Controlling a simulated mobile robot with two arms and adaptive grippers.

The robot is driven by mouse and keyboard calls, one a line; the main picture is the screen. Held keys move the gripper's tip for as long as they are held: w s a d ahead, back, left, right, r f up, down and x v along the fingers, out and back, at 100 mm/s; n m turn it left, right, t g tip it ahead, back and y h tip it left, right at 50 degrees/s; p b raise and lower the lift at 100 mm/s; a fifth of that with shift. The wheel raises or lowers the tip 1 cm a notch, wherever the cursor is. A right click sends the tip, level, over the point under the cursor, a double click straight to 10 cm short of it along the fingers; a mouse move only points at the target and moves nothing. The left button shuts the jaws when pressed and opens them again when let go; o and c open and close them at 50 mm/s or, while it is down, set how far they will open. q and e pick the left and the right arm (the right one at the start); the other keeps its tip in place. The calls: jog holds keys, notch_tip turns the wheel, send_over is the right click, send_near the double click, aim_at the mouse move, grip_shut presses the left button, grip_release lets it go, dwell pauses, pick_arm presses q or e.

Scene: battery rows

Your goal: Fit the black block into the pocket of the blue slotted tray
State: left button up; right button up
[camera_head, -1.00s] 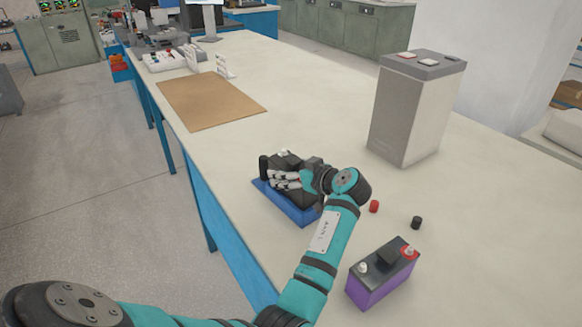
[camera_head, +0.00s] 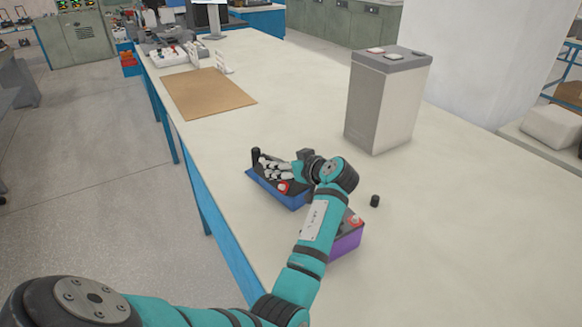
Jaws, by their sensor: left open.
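The blue tray (camera_head: 285,197) stands on the bench in the middle of the head view, with its blue side toward me. My left gripper (camera_head: 273,168) is open over its dark top and hides much of it. A small red round piece (camera_head: 283,187) shows at the tray's right part. A dark upright piece (camera_head: 256,155) shows at the tray's far left end, beside the fingers. I cannot tell whether it is the black block, or whether the block is in the pocket. My right gripper is out of view.
A purple battery (camera_head: 347,242) stands partly behind my left arm. A black cap (camera_head: 375,201) lies to its upper right. A tall grey battery (camera_head: 380,110) stands farther back. A brown mat (camera_head: 208,93) lies at the back left. The bench between mat and tray is clear.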

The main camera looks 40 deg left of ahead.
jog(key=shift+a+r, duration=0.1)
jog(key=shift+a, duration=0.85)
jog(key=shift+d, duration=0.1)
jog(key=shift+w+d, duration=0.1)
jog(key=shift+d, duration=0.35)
